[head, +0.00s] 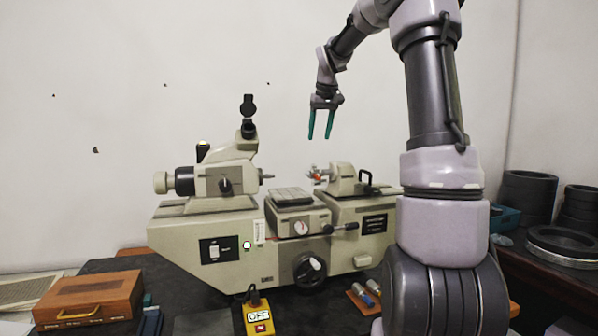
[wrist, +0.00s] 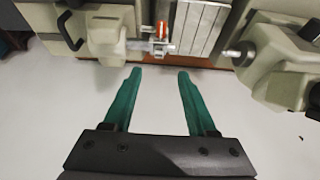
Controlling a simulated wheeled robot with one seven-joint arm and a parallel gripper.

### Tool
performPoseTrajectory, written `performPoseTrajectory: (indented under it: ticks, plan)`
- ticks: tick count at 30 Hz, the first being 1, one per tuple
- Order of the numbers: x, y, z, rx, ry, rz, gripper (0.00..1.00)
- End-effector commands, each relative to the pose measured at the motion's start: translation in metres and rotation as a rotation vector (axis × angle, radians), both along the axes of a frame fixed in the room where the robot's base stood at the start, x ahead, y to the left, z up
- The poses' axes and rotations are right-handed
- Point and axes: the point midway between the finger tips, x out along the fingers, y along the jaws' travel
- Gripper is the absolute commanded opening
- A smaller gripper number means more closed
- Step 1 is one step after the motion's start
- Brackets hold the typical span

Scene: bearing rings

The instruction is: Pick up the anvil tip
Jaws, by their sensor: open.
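My gripper (head: 319,136) is open and empty, its two teal fingers pointing down in the air above the right part of the cream measuring machine (head: 190,232). In the wrist view, the gripper (wrist: 160,73) has a clear gap between its fingers. A small metal piece with an orange-red part (head: 318,175) sits at the left end of the machine's right-hand head (head: 343,180). The orange-red part also shows in the wrist view (wrist: 161,30), beyond the fingertips and apart from them. I cannot tell for sure which small piece is the anvil tip.
A ribbed stage (head: 291,196) lies between the two heads. A small wooden tray (head: 357,303) with little parts lies in front. A wooden case (head: 88,300) and a yellow OFF box (head: 259,317) stand at the front. Dark rings (head: 565,243) stand at the right.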

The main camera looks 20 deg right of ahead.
Motion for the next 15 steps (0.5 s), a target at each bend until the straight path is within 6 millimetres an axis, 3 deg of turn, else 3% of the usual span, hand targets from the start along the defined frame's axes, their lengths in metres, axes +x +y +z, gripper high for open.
performPoseTrajectory:
  ticks: [15]
  plan:
    - [0.029, -0.006, -0.054, 0.002, 0.004, 0.005, 0.57]
